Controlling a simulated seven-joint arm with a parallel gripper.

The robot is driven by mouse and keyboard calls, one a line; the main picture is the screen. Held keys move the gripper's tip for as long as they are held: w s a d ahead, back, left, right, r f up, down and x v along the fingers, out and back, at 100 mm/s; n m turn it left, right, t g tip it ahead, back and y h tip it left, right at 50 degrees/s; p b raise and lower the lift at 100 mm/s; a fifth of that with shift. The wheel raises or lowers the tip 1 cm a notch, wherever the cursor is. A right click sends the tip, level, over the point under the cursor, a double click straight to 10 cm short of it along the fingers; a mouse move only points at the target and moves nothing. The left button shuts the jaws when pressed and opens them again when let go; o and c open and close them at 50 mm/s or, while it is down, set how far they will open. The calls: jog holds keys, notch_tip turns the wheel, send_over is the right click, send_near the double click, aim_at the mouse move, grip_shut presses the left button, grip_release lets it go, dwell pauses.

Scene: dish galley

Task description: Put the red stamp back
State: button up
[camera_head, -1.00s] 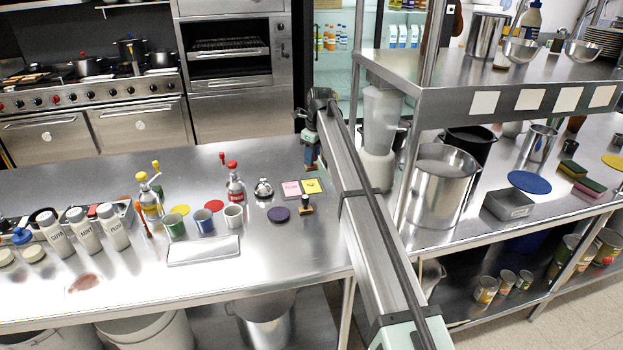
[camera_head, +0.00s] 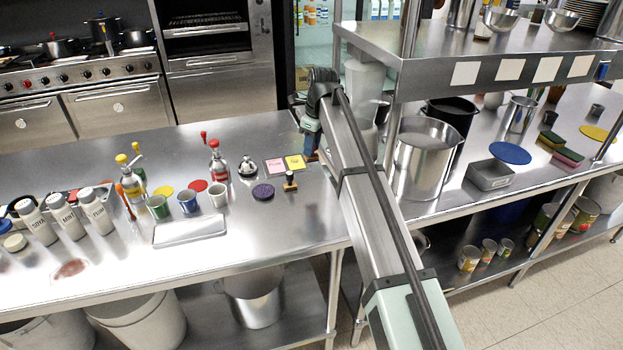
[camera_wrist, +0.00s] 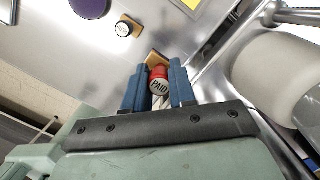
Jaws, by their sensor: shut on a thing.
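My gripper (camera_wrist: 159,90) has blue fingers shut on the red stamp (camera_wrist: 158,75). The stamp has a red round top marked PAID and a wooden base (camera_wrist: 154,58). In the head view my gripper (camera_head: 312,153) is at the counter's right part, right of the yellow note (camera_head: 295,162); the red stamp is hard to make out there. I cannot tell whether its base touches the counter. A second, black-topped stamp (camera_head: 291,182) stands nearby on the counter; it also shows in the wrist view (camera_wrist: 123,29).
A dark purple round pad (camera_head: 263,191) and a pink note (camera_head: 274,167) lie nearby. A bell (camera_head: 247,167), mugs (camera_head: 188,202) and a metal tray (camera_head: 190,231) are further left. A blender (camera_head: 364,90) and a large pot (camera_head: 423,160) stand to the right.

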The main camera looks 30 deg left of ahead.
aim_at(317, 157)
jog(key=shift+f, duration=4.65)
jog(key=shift+f, duration=0.15)
jog(key=o, duration=0.8)
jog(key=shift+o, duration=0.2)
jog(key=r, duration=0.4)
jog(key=d+r, duration=0.1)
jog(key=r, duration=0.7)
jog(key=shift+d+r, duration=0.1)
jog(key=shift+d, duration=0.25)
